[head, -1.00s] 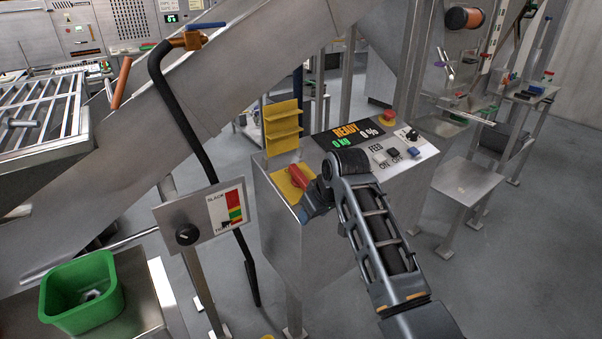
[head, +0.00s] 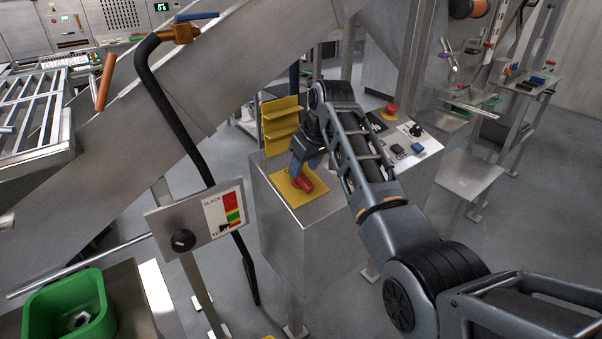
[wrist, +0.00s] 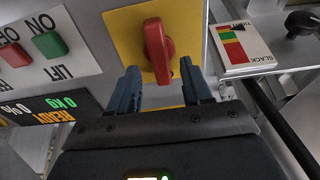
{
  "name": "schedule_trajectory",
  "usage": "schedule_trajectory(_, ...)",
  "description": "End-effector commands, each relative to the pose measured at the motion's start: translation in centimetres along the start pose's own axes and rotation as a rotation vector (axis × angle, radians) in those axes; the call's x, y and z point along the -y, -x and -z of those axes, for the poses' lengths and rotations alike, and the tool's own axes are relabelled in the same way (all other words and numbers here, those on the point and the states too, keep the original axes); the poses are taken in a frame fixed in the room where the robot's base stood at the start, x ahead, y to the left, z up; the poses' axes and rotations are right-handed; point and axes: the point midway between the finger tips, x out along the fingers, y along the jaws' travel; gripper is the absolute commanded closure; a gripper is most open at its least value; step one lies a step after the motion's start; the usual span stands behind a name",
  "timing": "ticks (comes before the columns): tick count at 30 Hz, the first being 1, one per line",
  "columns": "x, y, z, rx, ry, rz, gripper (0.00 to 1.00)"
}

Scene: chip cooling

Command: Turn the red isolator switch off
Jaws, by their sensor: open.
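The red isolator switch (head: 303,182) is a red handle on a yellow plate (head: 283,189) on top of the steel cabinet. In the wrist view the red handle (wrist: 158,50) points along the view, roughly up and down in the picture, on the yellow plate (wrist: 125,30). My gripper (wrist: 163,80) is open, with one blue finger on each side of the handle's near end. In the head view my gripper (head: 305,160) is over the yellow plate, partly hidden by my wrist. I cannot tell whether the fingers touch the handle.
A yellow bracket (head: 281,125) stands at the cabinet's back left. A red mushroom button (head: 391,110) and a black knob (head: 416,130) are on the panel to the right. Red and green buttons (wrist: 50,45) sit beside the plate. A slack/tight gauge (head: 225,210) stands at left.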

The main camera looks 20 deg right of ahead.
Motion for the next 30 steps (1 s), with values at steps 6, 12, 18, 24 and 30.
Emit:
schedule_trajectory(6, 0.0, -3.0, 0.0, 0.000, 0.001, 0.000, 0.51)
schedule_trajectory(12, 0.0, -4.2, 0.0, 0.000, 0.001, 0.000, 0.51)
schedule_trajectory(18, 0.0, -4.3, 0.0, -0.002, 0.000, -0.001, 0.51)
schedule_trajectory(24, 0.0, -4.3, 0.0, -0.001, 0.000, -0.001, 0.64)
schedule_trajectory(30, 0.0, -4.3, 0.0, -0.001, 0.000, -0.001, 0.83)
